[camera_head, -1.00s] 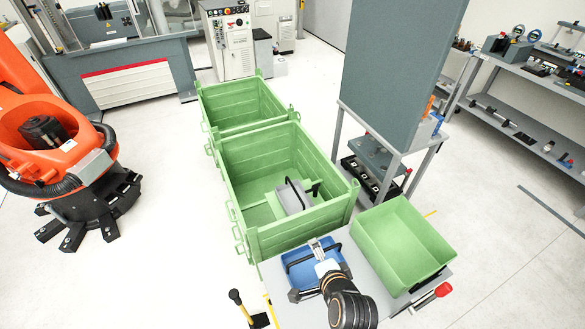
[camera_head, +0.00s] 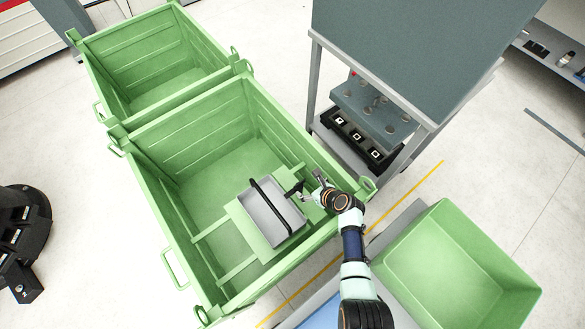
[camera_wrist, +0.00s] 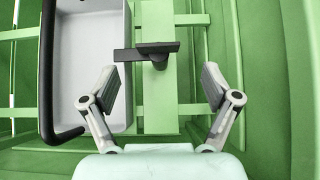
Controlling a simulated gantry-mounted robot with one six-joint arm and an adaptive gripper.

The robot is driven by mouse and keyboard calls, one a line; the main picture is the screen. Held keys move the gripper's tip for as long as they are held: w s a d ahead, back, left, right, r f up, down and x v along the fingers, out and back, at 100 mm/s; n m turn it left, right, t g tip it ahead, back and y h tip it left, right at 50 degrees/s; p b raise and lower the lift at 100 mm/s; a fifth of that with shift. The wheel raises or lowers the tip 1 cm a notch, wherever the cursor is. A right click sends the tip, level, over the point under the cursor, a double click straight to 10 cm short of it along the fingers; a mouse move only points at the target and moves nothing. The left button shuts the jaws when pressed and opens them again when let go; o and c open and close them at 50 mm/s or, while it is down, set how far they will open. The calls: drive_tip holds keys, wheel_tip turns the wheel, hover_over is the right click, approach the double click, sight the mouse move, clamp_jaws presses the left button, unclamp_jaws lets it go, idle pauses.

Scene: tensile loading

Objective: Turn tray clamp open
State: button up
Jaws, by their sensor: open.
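The tray (camera_head: 264,224) is grey with a black bar handle and rests on a green frame inside the near green crate. In the wrist view the tray (camera_wrist: 92,100) shows at the left, with its black handle along its left side. The black tray clamp (camera_wrist: 157,49) has a T shape; its arm points left and its tip laps over the tray's right rim. It is small and dark in the head view (camera_head: 296,189). My gripper (camera_wrist: 160,85) is open and empty; the clamp lies ahead of it, between the lines of its two fingers. The gripper also shows in the head view (camera_head: 309,195), right of the tray.
The near green crate (camera_head: 170,222) has high walls around the tray and my gripper. A second green crate (camera_head: 100,58) stands behind it. A green bin (camera_head: 455,265) stands at the lower right. A grey panel stand (camera_head: 400,45) rises close to the crate's right side.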

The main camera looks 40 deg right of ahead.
sight(300, 183)
drive_tip(key=b+x, duration=0.5)
drive_tip(key=x, duration=0.2)
drive_tip(key=shift+s+a+f+b, duration=0.1)
drive_tip(key=shift+a+b, duration=0.05)
drive_tip(key=shift+b, duration=0.25)
drive_tip(key=shift+w+f+b, duration=0.15)
drive_tip(key=shift+w+b, duration=0.15)
drive_tip(key=shift+w, duration=0.15)
clamp_jaws()
